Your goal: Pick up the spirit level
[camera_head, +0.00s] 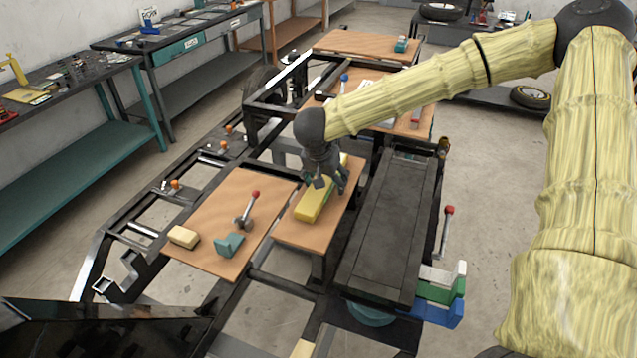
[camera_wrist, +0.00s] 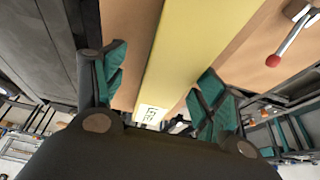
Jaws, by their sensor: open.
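The yellow spirit level (camera_head: 313,205) lies on a narrow wooden board (camera_head: 290,234) in the middle of the frame. My gripper (camera_head: 329,186) is right over it, pointing down, and hides part of it. In the wrist view, the level (camera_wrist: 190,50) runs lengthwise between the two spread teal fingers of my gripper (camera_wrist: 163,74). A small white label with dark print (camera_wrist: 152,114) shows on or beside its lower end. The fingers are open, with a gap on both sides of the level. I cannot tell how far above it they are.
A lever with a red knob (camera_head: 247,212), a teal block (camera_head: 229,245) and a cream block (camera_head: 184,237) are on the wooden board to the left. A dark flat platform (camera_head: 385,235) stands to the right. Green and blue blocks (camera_head: 437,306) are at its near corner.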

